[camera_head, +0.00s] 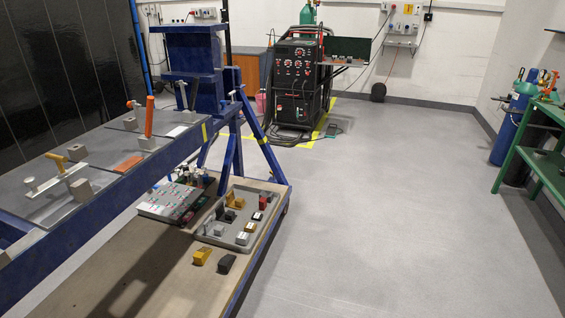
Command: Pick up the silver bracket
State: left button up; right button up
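Neither of my grippers shows in the head view. A grey tray (215,242) sits on a low wooden-topped table (160,285) at the centre-left. It holds several small parts in silver-grey, black, orange and yellow. Light silver-grey pieces lie near its front edge, one at the front right (243,238) and another at the front left (218,230). At this size I cannot tell which of them is the silver bracket. A yellow block (201,256) and a black block (226,263) lie on the wood in front of the tray.
A blue rotary jig (170,152) with grey plates, clamps and orange handles overhangs the table's left side. A second panel with small parts (170,203) lies left of the tray. A black welding machine (295,85) stands behind. The floor (400,220) to the right is clear up to a green bench (545,170).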

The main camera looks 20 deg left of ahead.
aim_at(218, 231)
jog(key=i, duration=2.15)
jog(key=i+u, duration=0.45)
jog(key=i+l+u, duration=0.2)
jog(key=i+u, duration=0.2)
jog(key=i, duration=0.15)
